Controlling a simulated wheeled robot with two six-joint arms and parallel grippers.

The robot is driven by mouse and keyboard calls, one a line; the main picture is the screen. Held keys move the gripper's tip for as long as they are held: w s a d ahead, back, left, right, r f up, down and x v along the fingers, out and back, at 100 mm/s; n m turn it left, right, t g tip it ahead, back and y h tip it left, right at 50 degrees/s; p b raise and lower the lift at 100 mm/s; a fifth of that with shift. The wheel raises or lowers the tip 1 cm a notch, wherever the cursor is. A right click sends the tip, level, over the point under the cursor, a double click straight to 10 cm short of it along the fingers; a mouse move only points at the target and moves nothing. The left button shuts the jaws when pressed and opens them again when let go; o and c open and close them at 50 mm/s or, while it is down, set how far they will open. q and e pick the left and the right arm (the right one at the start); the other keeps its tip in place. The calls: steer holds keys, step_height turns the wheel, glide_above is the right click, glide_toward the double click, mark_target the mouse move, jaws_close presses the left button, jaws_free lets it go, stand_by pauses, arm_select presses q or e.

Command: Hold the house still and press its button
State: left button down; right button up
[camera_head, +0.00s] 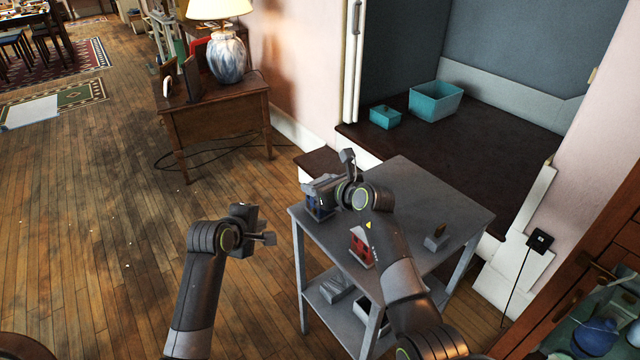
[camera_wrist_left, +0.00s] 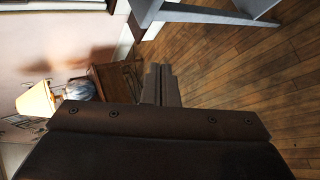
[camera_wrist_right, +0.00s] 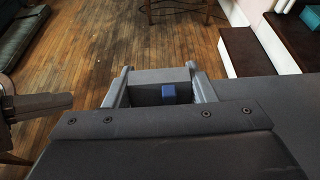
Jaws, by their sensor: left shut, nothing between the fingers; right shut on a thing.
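A small blue house (camera_head: 318,211) with a grey top stands at the left corner of the grey table (camera_head: 445,193). My right gripper (camera_head: 324,186) is shut on it from above. My left gripper (camera_head: 268,239) is shut and empty, in the air left of the table and apart from the house. It also shows in the left wrist view (camera_wrist_left: 160,84) and at the left of the right wrist view.
A red house (camera_head: 361,246) stands on the table, partly behind my right arm. A grey block (camera_head: 437,241) with a brown piece is further right. Teal boxes (camera_head: 436,101) sit in the dark alcove.

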arm_select(q)
steer(key=s+d+g+h, duration=0.2)
steer(key=d, duration=0.1)
glide_toward(312, 215)
steer(key=shift+m, duration=0.3)
steer(key=shift+s+f+x, duration=0.1)
steer(key=shift+f+x, duration=0.05)
steer(key=shift+x, duration=1)
steer(key=shift+s+f+x, duration=0.1)
steer(key=shift+x, duration=1)
steer(key=shift+w+d, duration=0.25)
steer(key=shift+w, duration=0.05)
steer(key=shift+d, duration=0.1)
stand_by(0.4)
steer(key=shift+s+a, duration=0.3)
steer(key=shift+a, duration=0.15)
